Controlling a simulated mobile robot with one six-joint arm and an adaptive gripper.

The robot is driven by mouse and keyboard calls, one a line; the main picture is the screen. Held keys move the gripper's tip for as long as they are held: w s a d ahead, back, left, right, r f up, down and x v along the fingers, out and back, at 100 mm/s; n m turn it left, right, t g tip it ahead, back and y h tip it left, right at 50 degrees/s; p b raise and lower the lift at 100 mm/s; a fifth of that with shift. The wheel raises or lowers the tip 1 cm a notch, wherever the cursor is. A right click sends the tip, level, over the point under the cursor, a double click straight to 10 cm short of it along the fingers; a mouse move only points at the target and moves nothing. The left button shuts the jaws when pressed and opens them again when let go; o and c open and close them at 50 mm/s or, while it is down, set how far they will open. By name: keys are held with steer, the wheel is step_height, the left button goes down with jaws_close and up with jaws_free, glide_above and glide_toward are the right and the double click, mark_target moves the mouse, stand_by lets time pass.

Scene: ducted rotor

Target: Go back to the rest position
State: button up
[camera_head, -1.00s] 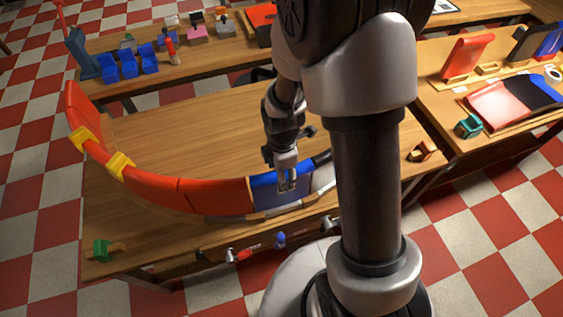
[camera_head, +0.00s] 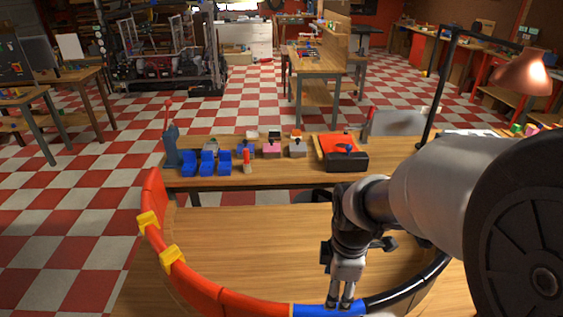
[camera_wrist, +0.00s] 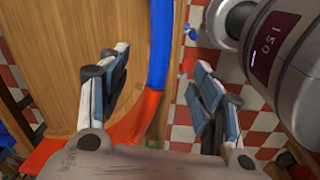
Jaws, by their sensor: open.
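My gripper (camera_head: 341,303) is at the front of the table, by the blue segment (camera_head: 318,311) of the curved duct ring. In the wrist view my gripper (camera_wrist: 160,85) has its two fingers spread wide with nothing between them but a view of the ring's blue edge (camera_wrist: 161,40) and the floor beyond. The ring's red segments (camera_head: 190,280) curve up the left side, and a black segment (camera_head: 400,292) runs on the right. Two yellow clamps (camera_head: 171,260) sit on the red part at the left. My arm hides part of the right side.
A second bench (camera_head: 290,175) behind holds blue bins (camera_head: 207,163), small coloured boxes and a red-and-black case (camera_head: 342,152). A copper lamp (camera_head: 523,72) rises at the right. The wooden table top (camera_head: 250,240) inside the ring looks clear.

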steer(key=s+r+m+t, duration=0.3)
steer(key=s+r+m, duration=1)
steer(key=m, duration=0.3)
steer(key=shift+s+t, duration=0.4)
steer(key=shift+f, duration=0.1)
